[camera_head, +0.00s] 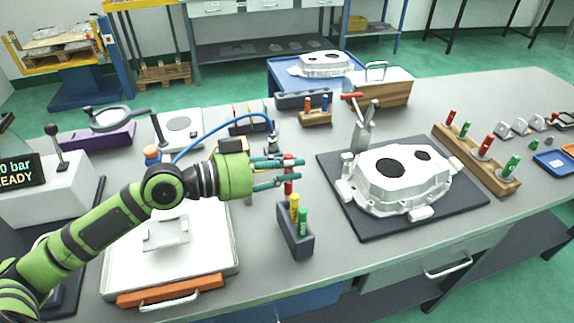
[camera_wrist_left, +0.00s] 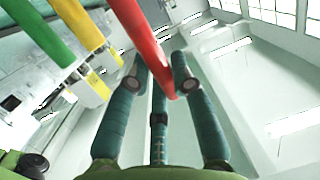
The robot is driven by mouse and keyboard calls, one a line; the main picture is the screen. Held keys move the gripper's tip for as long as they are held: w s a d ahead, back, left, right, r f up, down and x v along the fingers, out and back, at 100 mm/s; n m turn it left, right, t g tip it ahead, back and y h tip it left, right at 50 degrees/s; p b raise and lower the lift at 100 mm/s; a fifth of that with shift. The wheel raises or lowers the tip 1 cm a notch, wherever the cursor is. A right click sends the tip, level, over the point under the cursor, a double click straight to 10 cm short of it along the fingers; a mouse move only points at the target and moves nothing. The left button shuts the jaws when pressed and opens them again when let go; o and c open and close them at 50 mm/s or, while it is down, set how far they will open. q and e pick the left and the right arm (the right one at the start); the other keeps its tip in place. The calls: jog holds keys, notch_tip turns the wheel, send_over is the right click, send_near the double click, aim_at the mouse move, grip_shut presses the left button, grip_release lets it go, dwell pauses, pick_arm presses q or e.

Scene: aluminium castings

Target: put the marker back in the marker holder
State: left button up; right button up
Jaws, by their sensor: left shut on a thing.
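The red marker (camera_head: 289,185) is upright between the fingers of my left gripper (camera_head: 288,172), which is shut on it. It also shows in the left wrist view (camera_wrist_left: 143,42). The dark marker holder (camera_head: 296,242) stands on the bench just below the gripper. A yellow marker (camera_head: 294,207) and a green marker (camera_head: 303,220) stand in it. The red marker is in line with these two, at the far end of the holder. Its lower end is hidden behind the yellow marker, so I cannot tell whether it is in a slot. My right gripper is not in view.
A large aluminium casting (camera_head: 398,172) lies on a dark mat (camera_head: 375,228) to the right. A white tray (camera_head: 215,262) with an orange front is to the left. A wooden rack (camera_head: 477,171) with several handled tools is at far right. Clear bench surrounds the holder's front.

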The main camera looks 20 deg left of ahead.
aim_at(286, 193)
pick_arm(q)
jog(key=shift+b, duration=0.45)
dwell(1.1)
jog(key=shift+f+b, duration=3.55)
jog(key=o, duration=1)
jog(key=v, duration=0.4)
jog(key=shift+s+a, duration=0.2)
jog(key=v, duration=0.3)
jog(key=shift+r, duration=0.1)
jog(key=shift+r, duration=0.1)
